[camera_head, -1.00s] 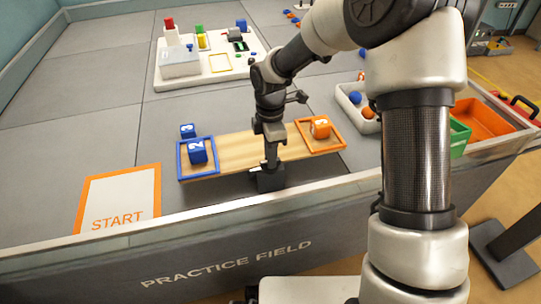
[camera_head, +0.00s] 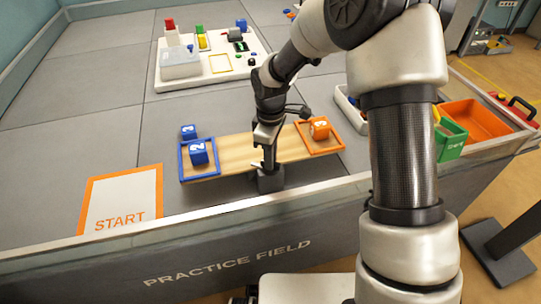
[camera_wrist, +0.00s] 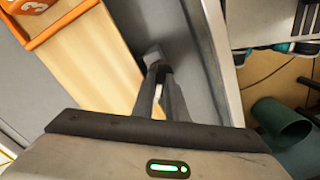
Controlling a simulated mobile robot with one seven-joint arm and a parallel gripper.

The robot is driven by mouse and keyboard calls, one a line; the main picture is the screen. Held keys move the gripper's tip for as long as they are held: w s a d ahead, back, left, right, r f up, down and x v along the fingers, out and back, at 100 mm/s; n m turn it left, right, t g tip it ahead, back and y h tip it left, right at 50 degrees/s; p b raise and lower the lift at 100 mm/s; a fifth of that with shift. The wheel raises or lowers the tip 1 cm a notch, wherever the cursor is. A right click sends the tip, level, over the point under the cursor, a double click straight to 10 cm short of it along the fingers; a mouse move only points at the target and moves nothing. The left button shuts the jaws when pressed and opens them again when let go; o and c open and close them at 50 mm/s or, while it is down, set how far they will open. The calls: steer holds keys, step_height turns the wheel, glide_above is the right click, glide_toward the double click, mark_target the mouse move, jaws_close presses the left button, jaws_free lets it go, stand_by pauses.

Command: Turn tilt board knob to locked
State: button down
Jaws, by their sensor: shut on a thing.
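The tilt board (camera_head: 236,148) is a pale wooden plank with a blue-rimmed tray (camera_head: 183,172) at its left end and an orange-rimmed tray (camera_head: 335,146) at its right end. It tilts down to the left. A blue numbered cube (camera_head: 199,153) sits in the blue tray and an orange numbered cube (camera_head: 319,129) in the orange tray. A dark grey base (camera_head: 270,181) stands at the plank's near side. My gripper (camera_head: 268,165) points down there, shut on the knob. Its fingers (camera_wrist: 158,85) nearly meet in the wrist view. The knob and its setting are hidden between them.
Another blue cube (camera_head: 188,131) lies behind the blue tray. A low wall (camera_head: 220,222) runs close in front. A white panel with switches (camera_head: 209,62) stands behind, and a green bin (camera_head: 451,138) and orange bin (camera_head: 476,119) are at right.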

steer(key=m, duration=0.5)
steer(key=shift+r+m+p, duration=0.1)
steer(key=shift+m+p, duration=0.2)
steer(key=shift+p, duration=0.1)
steer(key=m, duration=0.5)
steer(key=shift+p, duration=0.35)
steer(key=shift+m, duration=0.4)
steer(key=c, duration=1.8)
jaws_free()
steer(key=shift+o, duration=0.2)
step_height(320, 180, up, 17)
steer(key=p, duration=0.3)
steer(key=shift+r+p, duration=0.15)
steer(key=shift+p, duration=0.15)
